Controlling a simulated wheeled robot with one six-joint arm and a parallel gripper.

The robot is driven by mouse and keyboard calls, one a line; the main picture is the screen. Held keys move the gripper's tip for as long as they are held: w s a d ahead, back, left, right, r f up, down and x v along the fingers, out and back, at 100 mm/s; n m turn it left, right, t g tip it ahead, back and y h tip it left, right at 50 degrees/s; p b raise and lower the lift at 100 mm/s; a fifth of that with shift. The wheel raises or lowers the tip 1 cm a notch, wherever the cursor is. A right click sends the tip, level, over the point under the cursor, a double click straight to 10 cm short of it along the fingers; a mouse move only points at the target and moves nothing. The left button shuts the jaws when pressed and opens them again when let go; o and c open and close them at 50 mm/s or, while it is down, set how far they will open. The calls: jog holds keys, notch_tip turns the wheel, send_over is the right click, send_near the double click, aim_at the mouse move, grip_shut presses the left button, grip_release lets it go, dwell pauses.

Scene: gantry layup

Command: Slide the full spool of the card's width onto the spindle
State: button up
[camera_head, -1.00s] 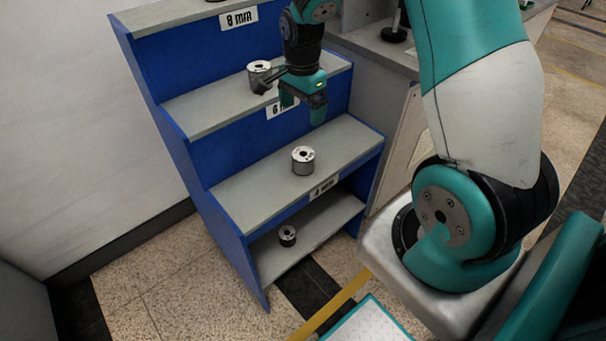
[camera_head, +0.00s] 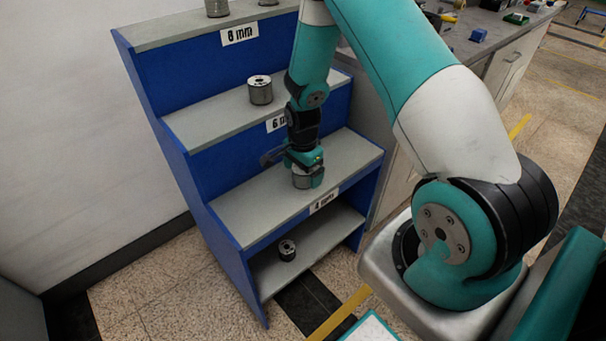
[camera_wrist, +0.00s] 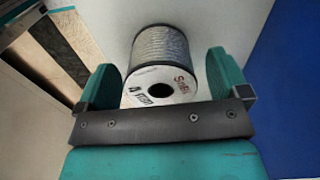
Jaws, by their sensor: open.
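A grey wire spool with a white label face (camera_head: 301,183) stands on the shelf step tagged 4 mm (camera_head: 323,201). My gripper (camera_head: 304,175) is lowered over it and partly hides it. In the wrist view this spool (camera_wrist: 162,62) sits between my two teal fingers (camera_wrist: 163,80), which stand open with a gap on each side. Its label shows a 4 and red lettering. Another spool (camera_head: 260,90) stands on the 6 mm step, and a smaller-looking one (camera_head: 287,250) is on the bottom level. The spindle and card are not recognisable in view.
The blue stepped rack (camera_head: 180,165) has a top step tagged 8 mm (camera_head: 240,34) with a spool (camera_head: 217,8) partly cut off. A workbench (camera_head: 478,40) with small items stands behind my arm. The 4 mm step is clear left of the spool.

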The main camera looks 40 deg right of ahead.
jog(key=shift+f, duration=0.9)
jog(key=c, duration=1.3)
jog(key=shift+o, duration=0.2)
jog(key=shift+r, duration=0.1)
